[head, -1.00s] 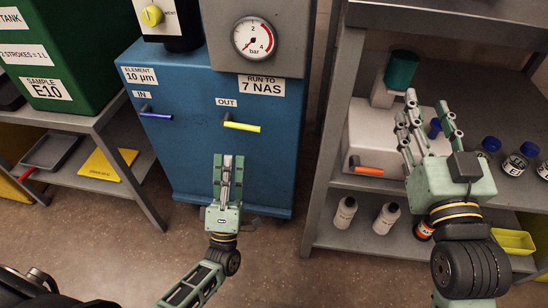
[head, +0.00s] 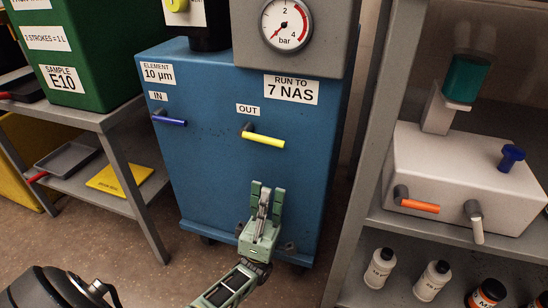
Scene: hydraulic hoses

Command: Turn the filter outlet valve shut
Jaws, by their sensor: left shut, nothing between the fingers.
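The filter outlet valve has a yellow lever (head: 263,140) under the OUT label (head: 248,109) on the front of the blue filter cabinet (head: 215,175). The lever lies roughly horizontal, pointing right and slightly down from its dark pivot. The inlet valve's blue lever (head: 169,120) under the IN label also lies near horizontal. My left gripper (head: 267,190) is below the yellow lever, apart from it, with its fingers pointing up, shut and empty. My right gripper is out of view.
A pressure gauge (head: 286,25) sits above the cabinet. To the right, a shelf carries a white box (head: 455,170) with an orange lever (head: 419,206), a white lever and a blue knob. A green tank (head: 70,50) stands on the left bench. A yellow folder (head: 120,179) lies below.

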